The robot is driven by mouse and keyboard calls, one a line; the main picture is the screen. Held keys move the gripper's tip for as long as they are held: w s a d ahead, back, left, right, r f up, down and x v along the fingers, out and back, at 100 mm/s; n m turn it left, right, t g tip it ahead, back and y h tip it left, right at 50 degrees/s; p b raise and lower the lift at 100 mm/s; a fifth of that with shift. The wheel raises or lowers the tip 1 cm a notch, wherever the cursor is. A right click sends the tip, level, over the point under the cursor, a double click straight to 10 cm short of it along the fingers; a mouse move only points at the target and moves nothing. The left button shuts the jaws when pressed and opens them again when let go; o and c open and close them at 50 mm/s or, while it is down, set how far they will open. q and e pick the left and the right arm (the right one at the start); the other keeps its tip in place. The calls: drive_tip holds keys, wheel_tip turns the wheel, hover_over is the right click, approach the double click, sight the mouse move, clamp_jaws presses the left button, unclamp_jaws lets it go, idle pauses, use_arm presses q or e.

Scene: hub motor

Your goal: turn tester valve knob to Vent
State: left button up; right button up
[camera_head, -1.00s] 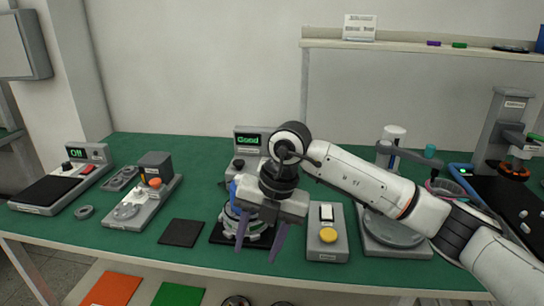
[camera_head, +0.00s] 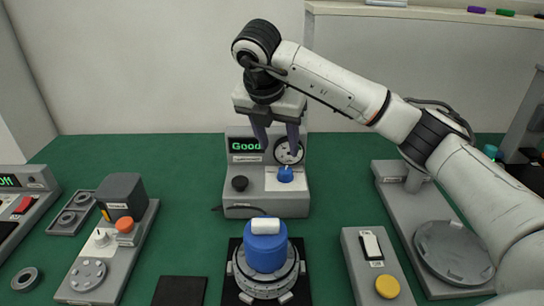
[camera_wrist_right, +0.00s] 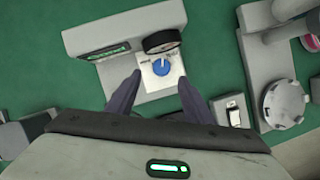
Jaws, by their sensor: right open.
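The grey tester (camera_head: 266,205) stands at the back middle of the green table, with "Good" in green on its display (camera_head: 247,146). Its blue valve knob (camera_head: 285,174) sits on a white plate under a round gauge (camera_head: 289,150). My right gripper (camera_head: 279,152) is open and empty, pointing down above the knob, apart from it. In the right wrist view the knob (camera_wrist_right: 161,66) lies between and just beyond the two fingertips (camera_wrist_right: 160,77). A pale mark on the knob points towards the gauge; the plate's labels are too small to read. My left gripper is out of view.
A blue cylinder with a white top (camera_head: 266,252) sits on a round metal fixture in front of the tester. A box with a yellow button (camera_head: 387,287) is at front right. A black knob (camera_head: 240,184) is on the tester's left side.

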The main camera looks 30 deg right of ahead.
sight(285, 170)
drive_tip(key=x, duration=0.8)
drive_tip(key=shift+s+f, duration=0.2)
drive_tip(key=shift+s, duration=0.2)
drive_tip(key=shift+w+d+f, duration=0.2)
drive_tip(key=shift+f, duration=0.35)
drive_tip(key=c, duration=1)
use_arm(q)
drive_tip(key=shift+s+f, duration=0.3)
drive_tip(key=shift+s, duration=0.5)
use_arm(e)
drive_tip(key=shift+c, duration=0.2)
